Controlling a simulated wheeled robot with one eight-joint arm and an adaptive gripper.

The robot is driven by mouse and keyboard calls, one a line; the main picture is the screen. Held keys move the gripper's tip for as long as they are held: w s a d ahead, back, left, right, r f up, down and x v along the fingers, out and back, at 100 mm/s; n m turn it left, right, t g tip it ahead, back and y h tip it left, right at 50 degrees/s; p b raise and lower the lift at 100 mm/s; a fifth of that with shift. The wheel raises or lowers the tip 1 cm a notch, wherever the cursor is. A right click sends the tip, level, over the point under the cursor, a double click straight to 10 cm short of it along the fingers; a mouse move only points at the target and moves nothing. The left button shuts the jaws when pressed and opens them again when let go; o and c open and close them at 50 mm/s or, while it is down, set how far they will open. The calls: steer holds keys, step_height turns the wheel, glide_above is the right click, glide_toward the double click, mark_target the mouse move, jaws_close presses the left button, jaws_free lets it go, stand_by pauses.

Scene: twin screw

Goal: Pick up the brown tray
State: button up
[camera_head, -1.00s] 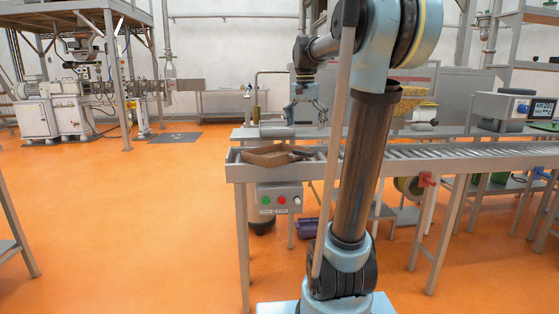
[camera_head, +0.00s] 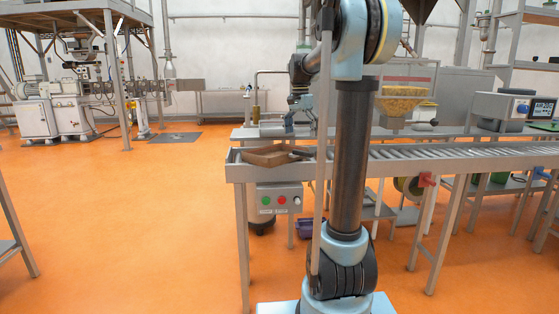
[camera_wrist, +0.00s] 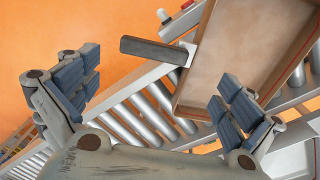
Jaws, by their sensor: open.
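The brown tray (camera_head: 268,157) is shallow and sits at the left end of the roller conveyor in the head view. In the wrist view the tray (camera_wrist: 240,55) fills the upper right, seen from above, and its inside looks empty. A dark grey bar (camera_wrist: 153,50) with a white bracket meets its left edge, like a handle. My gripper (camera_head: 292,127) hangs above and beyond the tray, apart from it. In the wrist view my gripper (camera_wrist: 160,78) has its two fingers spread wide with nothing between them. The dark bar and rollers lie below the gap.
The roller conveyor (camera_head: 440,153) runs right from the tray, with metal side rails. A button box (camera_head: 280,199) hangs below its left end. Behind it stands a bench (camera_head: 250,132) and a hopper of yellow grains (camera_head: 405,106). The orange floor on the left is clear.

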mark_target(301, 151)
steer(key=shift+s+f, duration=0.2)
steer(key=shift+f, duration=2.05)
steer(key=shift+s+f, duration=0.15)
steer(key=shift+f, duration=2.05)
steer(key=c, duration=1.2)
